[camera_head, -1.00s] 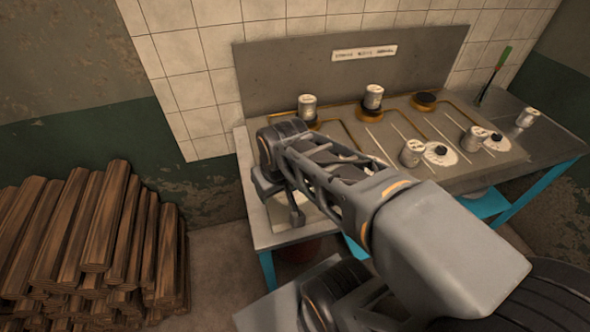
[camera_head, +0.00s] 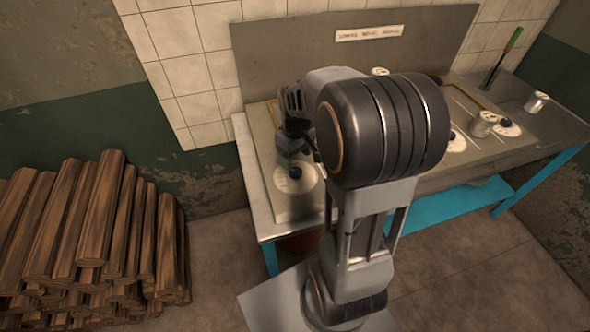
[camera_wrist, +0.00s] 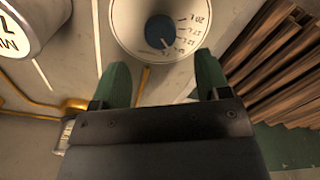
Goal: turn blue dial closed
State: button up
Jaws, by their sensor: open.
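The blue dial (camera_wrist: 160,31) sits at the centre of a round white plate with printed marks, at the top of the wrist view. In the head view a dark knob (camera_head: 295,172) on a white disc shows at the left end of the bench panel; its colour is hard to tell there. My gripper (camera_wrist: 158,80) has its two green fingers apart, one on each side below the dial plate. Nothing is between the fingers, and they appear clear of the dial. In the head view my arm hides most of the gripper and the middle of the panel.
Stacked logs (camera_head: 90,220) lie left of the bench. A backboard (camera_head: 290,60) rises behind.

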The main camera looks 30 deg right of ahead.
aim_at(295, 171)
jog(key=shift+f, duration=3.1)
jog(key=c, duration=0.9)
jog(key=shift+m, duration=0.3)
jog(key=m, duration=0.4)
jog(key=shift+m, duration=2.6)
